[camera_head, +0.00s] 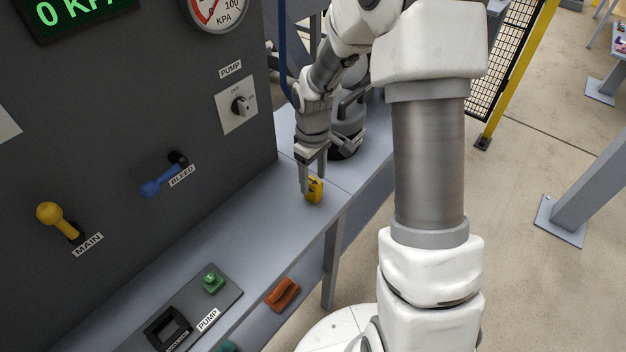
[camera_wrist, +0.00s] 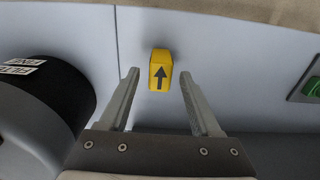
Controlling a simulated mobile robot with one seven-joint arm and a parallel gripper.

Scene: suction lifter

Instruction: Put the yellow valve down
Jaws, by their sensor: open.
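The yellow valve (camera_head: 315,190) is a small yellow block near the front edge of the grey bench (camera_head: 262,222). In the wrist view the yellow valve (camera_wrist: 160,70) shows a black arrow and rests on the grey surface. My gripper (camera_head: 311,183) is just above and beside it in the head view. In the wrist view my gripper (camera_wrist: 158,74) is open, with a finger to each side of the valve and a gap on both sides. The finger partly covers the valve in the head view.
A dark panel (camera_head: 120,110) with a yellow MAIN lever (camera_head: 50,213), a blue BLEED lever (camera_head: 160,182) and a PUMP knob (camera_head: 240,106) rises behind the bench. A dark round device (camera_head: 347,125) stands close behind my gripper. A green button (camera_head: 212,281) lies nearer on the bench.

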